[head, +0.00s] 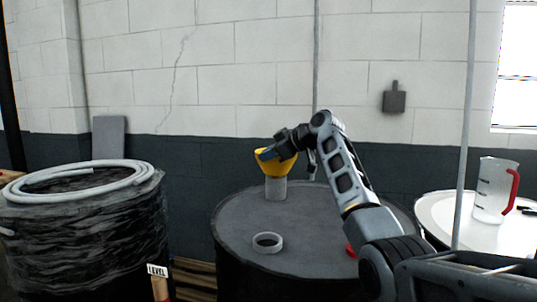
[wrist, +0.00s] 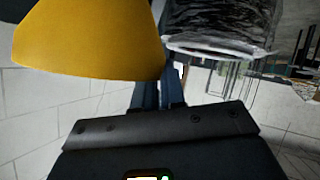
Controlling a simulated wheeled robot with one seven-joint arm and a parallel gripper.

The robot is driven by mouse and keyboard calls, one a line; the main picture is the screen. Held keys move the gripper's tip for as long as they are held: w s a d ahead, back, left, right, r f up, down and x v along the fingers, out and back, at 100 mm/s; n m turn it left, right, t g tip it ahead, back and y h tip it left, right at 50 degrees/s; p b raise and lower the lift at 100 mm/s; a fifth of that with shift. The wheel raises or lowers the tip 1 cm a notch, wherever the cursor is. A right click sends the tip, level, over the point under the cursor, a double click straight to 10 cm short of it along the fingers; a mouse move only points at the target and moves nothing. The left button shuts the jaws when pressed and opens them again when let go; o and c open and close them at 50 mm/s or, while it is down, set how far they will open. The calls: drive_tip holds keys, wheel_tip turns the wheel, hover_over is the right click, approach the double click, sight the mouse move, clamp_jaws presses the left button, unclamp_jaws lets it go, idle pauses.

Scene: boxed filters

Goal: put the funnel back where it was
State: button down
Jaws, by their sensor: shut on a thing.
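The yellow funnel (head: 272,164) is in the head view at the far side of a dark drum top (head: 235,217). It sits directly above a short grey cylinder (head: 276,189); I cannot tell whether it rests in it or hovers just over it. My gripper (head: 277,153) is shut on the funnel near its upper right side. In the wrist view the funnel (wrist: 88,42) fills the upper left, beside my gripper's fingers (wrist: 158,88). The funnel's spout is not visible. A grey ring (head: 267,243) lies on the nearer part of the drum top.
A red thing (head: 350,250) lies on the drum, partly behind my arm. A wrapped drum with a coiled hose (head: 80,180) stands left. A jug with a red handle (head: 492,190) stands on a white round top (head: 435,213) at right. A thin pole (head: 465,130) rises between.

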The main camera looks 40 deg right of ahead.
drive_tip(key=shift+f, duration=0.4)
drive_tip(key=c, duration=1.2)
unclamp_jaws()
drive_tip(key=shift+r, duration=0.1)
drive_tip(key=shift+s+r, duration=0.15)
drive_tip(key=shift+r, duration=0.55)
drive_tip(key=b+v, duration=0.1)
drive_tip(key=v, duration=1)
drive_tip(key=shift+s, duration=0.3)
drive_tip(key=shift+d, duration=0.1)
